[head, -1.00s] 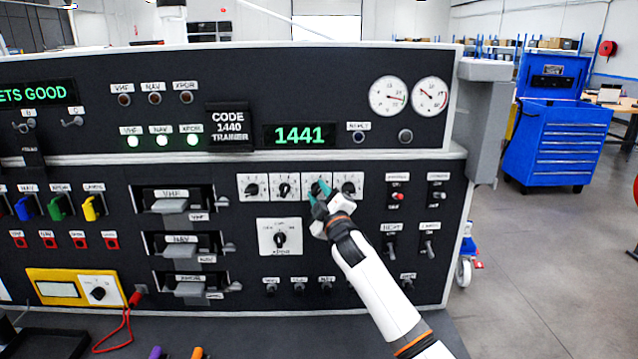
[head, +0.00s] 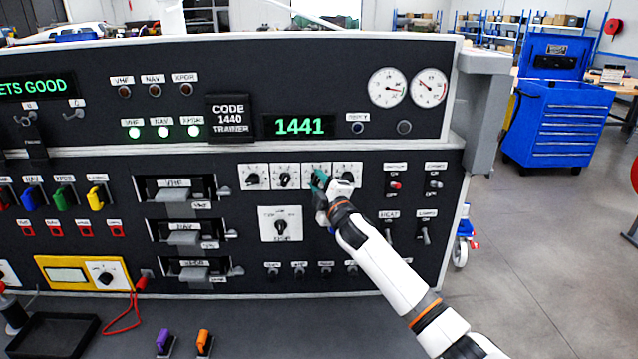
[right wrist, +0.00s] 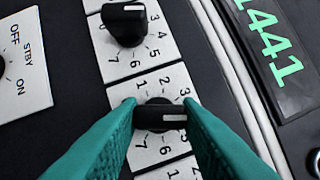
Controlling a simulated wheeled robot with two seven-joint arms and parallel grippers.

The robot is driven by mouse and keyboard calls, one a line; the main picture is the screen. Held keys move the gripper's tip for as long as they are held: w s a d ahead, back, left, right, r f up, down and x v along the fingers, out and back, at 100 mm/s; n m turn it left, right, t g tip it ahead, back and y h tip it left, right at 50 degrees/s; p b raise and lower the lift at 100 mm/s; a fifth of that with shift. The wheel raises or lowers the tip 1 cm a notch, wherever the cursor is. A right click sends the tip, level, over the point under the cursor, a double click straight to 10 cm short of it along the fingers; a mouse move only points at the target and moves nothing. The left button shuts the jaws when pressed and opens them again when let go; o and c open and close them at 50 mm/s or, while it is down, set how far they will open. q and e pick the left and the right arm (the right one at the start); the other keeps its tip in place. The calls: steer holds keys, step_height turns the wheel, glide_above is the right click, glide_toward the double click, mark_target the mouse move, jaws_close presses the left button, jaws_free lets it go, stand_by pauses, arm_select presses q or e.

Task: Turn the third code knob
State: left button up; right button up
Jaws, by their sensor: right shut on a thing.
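The third code knob (right wrist: 160,115) is a black knob with a white mark on a white numbered plate. My right gripper (right wrist: 160,117) has its two teal fingers on opposite sides of this knob and is shut on it. In the head view my right gripper (head: 319,181) covers most of the third plate (head: 316,168) in the row. The first knob (head: 253,178), second knob (head: 285,178) and fourth knob (head: 347,172) stand beside it. The display (head: 299,126) reads 1441; the placard (head: 230,115) reads CODE 1440 TRAINER. My left gripper is out of view.
A larger mode knob (head: 281,226) sits below the row. Toggle switches (head: 395,186) are to the right of my right arm. Slotted levers (head: 178,195) are at the left. The shelf below holds a black tray (head: 55,335) and purple and orange handles.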

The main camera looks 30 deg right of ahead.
steer(key=o, duration=1)
steer(key=shift+s+a+f, duration=0.1)
steer(key=shift+s+f, duration=0.1)
steer(key=shift+s, duration=0.35)
steer(key=shift+b+v, duration=1.7)
steer(key=shift+v, duration=3.8)
steer(key=shift+r, duration=0.15)
